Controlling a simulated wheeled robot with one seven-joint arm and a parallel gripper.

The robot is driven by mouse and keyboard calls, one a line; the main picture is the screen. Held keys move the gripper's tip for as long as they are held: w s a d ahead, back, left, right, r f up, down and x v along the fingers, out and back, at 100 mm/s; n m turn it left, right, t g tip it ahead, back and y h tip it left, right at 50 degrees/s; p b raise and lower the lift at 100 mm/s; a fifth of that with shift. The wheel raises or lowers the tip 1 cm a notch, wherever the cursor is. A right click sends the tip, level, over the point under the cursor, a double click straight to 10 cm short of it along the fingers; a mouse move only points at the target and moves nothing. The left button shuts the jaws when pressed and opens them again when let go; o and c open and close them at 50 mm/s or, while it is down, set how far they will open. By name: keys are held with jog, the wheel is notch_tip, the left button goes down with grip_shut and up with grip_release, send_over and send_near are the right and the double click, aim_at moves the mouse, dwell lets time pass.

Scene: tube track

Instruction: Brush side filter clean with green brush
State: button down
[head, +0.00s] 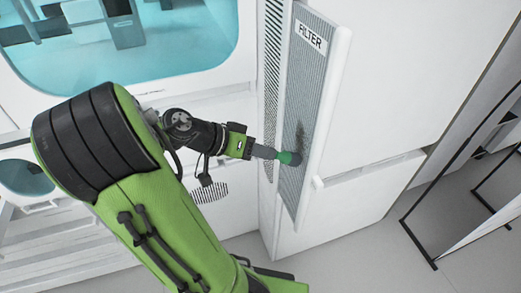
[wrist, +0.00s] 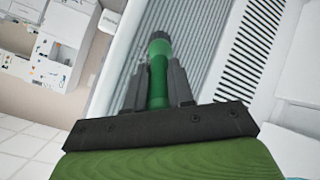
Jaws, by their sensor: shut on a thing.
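The side filter (head: 311,98) is a tall grey mesh panel with a white frame and a "FILTER" label, standing out from a white cabinet. A dark dirty patch (head: 300,135) shows on its mesh. My gripper (head: 270,153) is shut on the green brush (head: 287,157), whose dark bristle end is at the mesh beside the lower part of the dark patch. In the wrist view, the green brush (wrist: 158,75) stands between both fingers, with its dark tip against or close to the ribbed filter surface (wrist: 205,45). I cannot tell whether the bristles touch.
The white cabinet (head: 400,80) fills the space behind and right of the filter. A black-framed stand (head: 460,205) is at the right. A machine with a blue-tinted window (head: 170,50) is at upper left. Grey floor is clear at lower right.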

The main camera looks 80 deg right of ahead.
jog(key=shift+s+r+p, duration=0.1)
jog(key=shift+r+p, duration=1.25)
jog(key=shift+r, duration=0.4)
jog(key=shift+f, duration=0.1)
jog(key=shift+f+b, duration=1.9)
jog(key=shift+f, duration=0.05)
jog(key=shift+r, duration=0.1)
jog(key=shift+r+p, duration=1.95)
jog(key=shift+r, duration=0.05)
jog(key=shift+r+p, duration=0.5)
jog(key=shift+r, duration=0.05)
